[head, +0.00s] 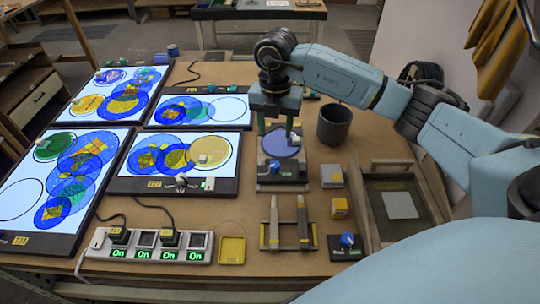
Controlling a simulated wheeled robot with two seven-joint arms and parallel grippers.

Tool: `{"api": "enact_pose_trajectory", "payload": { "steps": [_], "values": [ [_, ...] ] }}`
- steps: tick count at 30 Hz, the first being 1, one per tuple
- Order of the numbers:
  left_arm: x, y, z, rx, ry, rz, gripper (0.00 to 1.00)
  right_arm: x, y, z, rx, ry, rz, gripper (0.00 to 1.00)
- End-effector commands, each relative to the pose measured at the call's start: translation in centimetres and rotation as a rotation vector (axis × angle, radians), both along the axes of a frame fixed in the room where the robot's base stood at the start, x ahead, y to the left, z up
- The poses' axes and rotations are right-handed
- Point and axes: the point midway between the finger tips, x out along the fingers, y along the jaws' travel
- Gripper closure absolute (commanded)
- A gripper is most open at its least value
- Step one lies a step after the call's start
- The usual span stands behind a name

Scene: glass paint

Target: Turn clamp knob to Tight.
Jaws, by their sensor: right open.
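A dark device (262,185) with a round blue disc (281,146) stands right of the light panels. A blue knob (275,166) sits on its front part, above a small label strip too small to read. A second blue knob (347,240) sits on a small black box at the front right, with labels I cannot read for sure. I cannot tell from the picture which setting either knob points to. My right gripper (276,132) points down over the back of the disc device, open, its fingers apart, behind the nearer knob and not on it. My left gripper is out of view.
Lit panels (95,175) with coloured glass circles fill the left. A power strip (150,246) lies in front with several switches reading On. A dark cup (334,124), a grey block (331,176), a yellow block (340,208), a pen rack (284,245) and a tray (375,222) stand right.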

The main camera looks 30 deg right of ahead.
Motion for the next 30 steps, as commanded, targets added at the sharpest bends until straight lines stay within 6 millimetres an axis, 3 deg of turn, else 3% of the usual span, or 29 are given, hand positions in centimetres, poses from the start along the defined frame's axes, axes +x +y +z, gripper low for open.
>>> {"api": "enact_pose_trajectory", "payload": {
  "steps": [6, 16, 22, 30],
  "values": [
    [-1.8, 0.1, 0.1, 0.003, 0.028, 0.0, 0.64, -0.2, 0.1, -4.1, 0.004, 0.006, 0.003, 0.52],
    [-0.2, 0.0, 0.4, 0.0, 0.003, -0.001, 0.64, -0.2, 0.2, -10.5, 0.005, 0.004, 0.005, 0.52],
    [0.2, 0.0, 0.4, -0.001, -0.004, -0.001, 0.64, -0.1, 0.2, -12.3, 0.006, 0.0, 0.005, 0.52],
    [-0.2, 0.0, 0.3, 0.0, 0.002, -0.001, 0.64, -0.1, 0.2, -12.6, 0.006, 0.0, 0.006, 0.52]
  ]
}}
